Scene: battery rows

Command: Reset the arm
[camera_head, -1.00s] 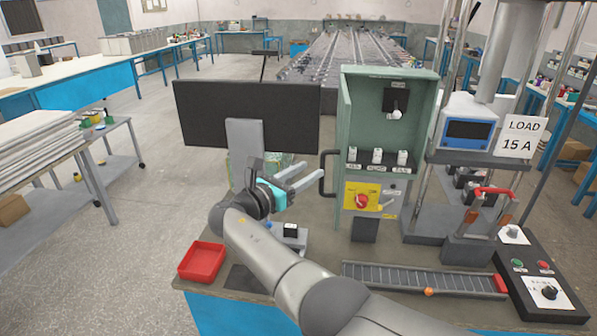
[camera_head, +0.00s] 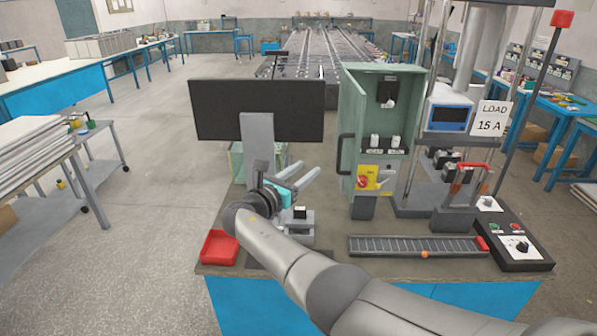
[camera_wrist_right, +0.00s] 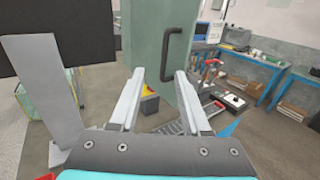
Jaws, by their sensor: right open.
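My right arm reaches in from the lower right in the head view. Its gripper (camera_head: 303,178) is open and empty above the workbench (camera_head: 318,236), in front of the monitor stand and left of the green cabinet (camera_head: 352,140). In the right wrist view the two pale fingers of the gripper (camera_wrist_right: 160,92) stand apart with nothing between them. The cabinet side with its dark handle (camera_wrist_right: 171,52) is beyond the fingertips there. My left gripper is in neither view.
A black monitor (camera_head: 256,109) stands behind the gripper. A red tray (camera_head: 218,247) lies at the bench's front left. A ribbed track (camera_head: 415,244), a control box (camera_head: 515,244) and a test stand with a "LOAD 15 A" sign (camera_head: 491,118) occupy the right.

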